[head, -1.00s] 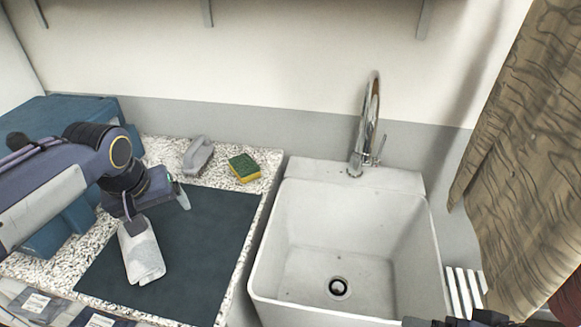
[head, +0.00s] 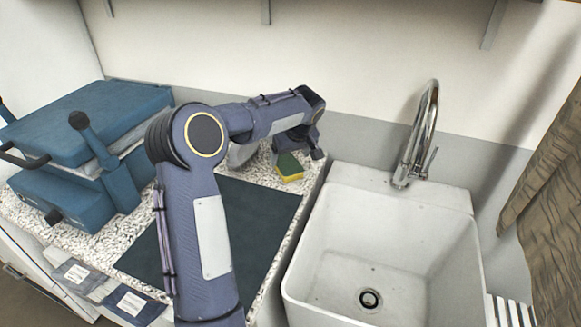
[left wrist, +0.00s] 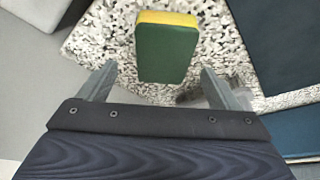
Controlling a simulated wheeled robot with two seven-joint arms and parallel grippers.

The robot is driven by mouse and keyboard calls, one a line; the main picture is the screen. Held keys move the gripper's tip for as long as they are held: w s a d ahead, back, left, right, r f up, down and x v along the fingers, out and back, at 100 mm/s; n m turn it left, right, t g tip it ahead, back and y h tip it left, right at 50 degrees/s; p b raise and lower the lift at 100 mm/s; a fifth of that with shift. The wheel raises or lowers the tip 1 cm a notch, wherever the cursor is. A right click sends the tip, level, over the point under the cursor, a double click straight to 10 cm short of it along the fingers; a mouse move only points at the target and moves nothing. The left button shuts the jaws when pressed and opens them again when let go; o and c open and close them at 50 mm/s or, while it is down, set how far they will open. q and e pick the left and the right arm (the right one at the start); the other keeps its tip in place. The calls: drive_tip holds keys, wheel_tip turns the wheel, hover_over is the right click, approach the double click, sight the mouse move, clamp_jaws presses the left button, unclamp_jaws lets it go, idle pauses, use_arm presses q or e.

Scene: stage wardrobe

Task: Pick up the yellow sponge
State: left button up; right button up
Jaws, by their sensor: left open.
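The sponge (head: 289,166), yellow with a green top layer, lies on the speckled counter near its back right corner, left of the sink. In the left wrist view the sponge (left wrist: 167,52) shows mostly its green face, with a yellow strip along the far edge. My left gripper (left wrist: 158,78) is open and empty, its two fingers apart on either side of the sponge's near end in that picture. In the head view my left gripper (head: 308,150) hangs just behind the sponge; its fingertips are hard to make out. My right gripper is not in view.
A dark mat (head: 262,212) covers much of the counter, partly behind my left arm. A blue press (head: 75,125) with levers stands at left. The white sink (head: 395,248) with its tall faucet (head: 420,140) is at right. A grey-handled item (head: 240,154) is partly hidden.

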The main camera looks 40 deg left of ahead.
sight(288, 163)
use_arm(q)
drive_tip(key=x, duration=0.3)
drive_tip(key=shift+s+a+f, duration=0.1)
drive_tip(key=shift+a+f, duration=0.05)
drive_tip(key=shift+f+b, duration=0.2)
drive_tip(key=shift+b, duration=0.1)
idle(0.5)
drive_tip(key=c, duration=1.1)
drive_tip(key=shift+c, duration=0.2)
